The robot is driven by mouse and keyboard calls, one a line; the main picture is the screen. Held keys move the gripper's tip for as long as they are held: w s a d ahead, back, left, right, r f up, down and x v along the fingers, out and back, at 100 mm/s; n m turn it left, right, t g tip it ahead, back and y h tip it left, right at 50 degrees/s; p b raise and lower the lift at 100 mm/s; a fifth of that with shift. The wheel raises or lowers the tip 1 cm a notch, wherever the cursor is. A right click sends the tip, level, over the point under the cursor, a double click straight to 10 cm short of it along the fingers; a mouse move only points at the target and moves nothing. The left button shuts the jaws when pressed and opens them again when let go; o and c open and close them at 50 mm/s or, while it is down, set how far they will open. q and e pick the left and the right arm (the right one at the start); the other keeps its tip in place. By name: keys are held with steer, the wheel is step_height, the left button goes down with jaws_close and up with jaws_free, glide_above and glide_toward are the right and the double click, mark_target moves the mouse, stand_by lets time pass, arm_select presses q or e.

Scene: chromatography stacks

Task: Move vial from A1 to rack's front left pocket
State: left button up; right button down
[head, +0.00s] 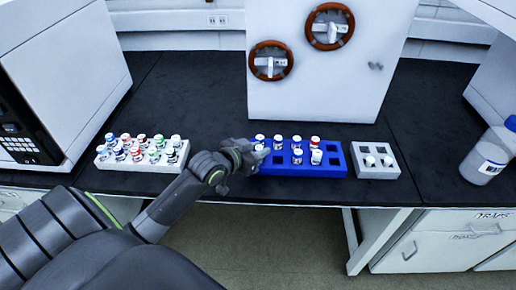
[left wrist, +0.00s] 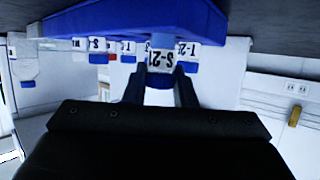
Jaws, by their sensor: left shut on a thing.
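My left gripper (head: 252,155) is at the front left corner of the blue rack (head: 336,168). In the left wrist view, which is upside down, its two fingers (left wrist: 159,92) are shut on a vial (left wrist: 160,60) with a blue cap and a label that reads like "S-21". The vial is upright, with its lower end at the blue rack (left wrist: 130,16); I cannot tell how deep it sits in a pocket. In the head view the gripper mostly hides this vial. My right gripper is not in view.
Several vials stand in the blue rack, close to the gripper. A white rack (head: 120,167) with several coloured-cap vials is to the left. A grey block (head: 376,174) with two vials and a bottle (head: 485,157) are to the right. A white cabinet (head: 315,95) stands behind.

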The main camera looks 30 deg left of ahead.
arm_select(q)
steer(key=shift+f, duration=0.35)
steer(key=o, duration=1)
steer(key=shift+o, duration=0.6)
steer(key=o, duration=0.3)
steer(key=shift+o, duration=0.2)
step_height(320, 180, up, 7)
steer(key=p, duration=0.7)
steer(key=shift+p, duration=0.35)
